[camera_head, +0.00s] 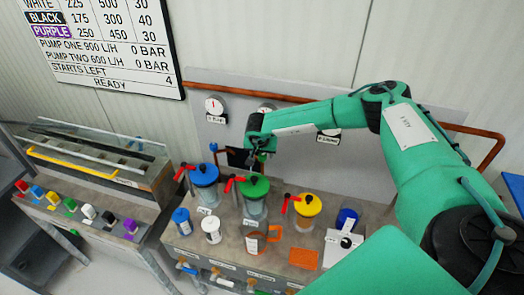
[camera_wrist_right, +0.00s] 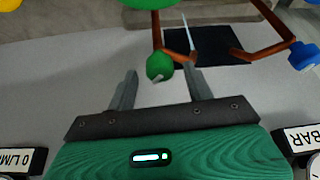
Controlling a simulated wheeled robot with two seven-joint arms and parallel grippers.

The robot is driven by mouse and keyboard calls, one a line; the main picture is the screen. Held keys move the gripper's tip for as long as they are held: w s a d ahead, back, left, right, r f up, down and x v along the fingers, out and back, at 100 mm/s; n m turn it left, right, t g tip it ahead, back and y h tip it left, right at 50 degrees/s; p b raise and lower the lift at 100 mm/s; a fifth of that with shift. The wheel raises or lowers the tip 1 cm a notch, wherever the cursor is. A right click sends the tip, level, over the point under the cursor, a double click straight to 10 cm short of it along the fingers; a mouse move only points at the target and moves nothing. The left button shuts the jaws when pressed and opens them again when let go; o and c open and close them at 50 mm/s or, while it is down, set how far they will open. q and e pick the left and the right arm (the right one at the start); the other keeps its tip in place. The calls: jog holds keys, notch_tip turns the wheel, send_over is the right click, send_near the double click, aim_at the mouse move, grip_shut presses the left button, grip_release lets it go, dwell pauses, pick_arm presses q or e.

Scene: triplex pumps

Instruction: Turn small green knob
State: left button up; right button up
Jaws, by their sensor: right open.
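The small green knob (camera_wrist_right: 159,67) shows in the right wrist view as a rounded green piece with a pale mark. It appears between the two fingertips of my right gripper (camera_wrist_right: 161,76), with a gap visible on either side. My right gripper is open. In the head view my right gripper (camera_head: 254,158) is above and behind the large green lid (camera_head: 254,187) of the middle pump vessel; the small knob is hard to make out there. My left gripper is not in view.
A blue-lidded vessel (camera_head: 204,174) and a yellow-lidded vessel (camera_head: 307,205) flank the green one, with red-handled levers beside them. Copper pipes (camera_wrist_right: 257,51) run close to the knob. Gauges (camera_head: 214,106) line the back panel. A rack with coloured knobs (camera_head: 88,211) stands left.

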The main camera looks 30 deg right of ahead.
jog(key=shift+w+d+f, duration=0.1)
jog(key=shift+f, duration=0.2)
jog(key=c, duration=1)
jog(key=shift+o, duration=0.2)
jog(key=shift+f+m+b, duration=0.1)
jog(key=shift+m+b, duration=0.55)
jog(key=shift+m, duration=0.05)
jog(key=m+g+h+b, duration=0.1)
jog(key=m+b, duration=0.1)
jog(key=m, duration=0.1)
jog(key=shift+w+f+b, duration=0.1)
jog(key=shift+w+b, duration=0.05)
jog(key=shift+b, duration=0.25)
jog(key=m+g+b, duration=0.1)
jog(key=m+b, duration=0.1)
jog(key=m, duration=0.1)
jog(key=shift+g, duration=0.3)
jog(key=shift+w+r+m+g+b, duration=0.1)
jog(key=shift+r+m+g+b, duration=0.25)
jog(key=shift+m+b, duration=0.5)
jog(key=shift+f, duration=0.1)
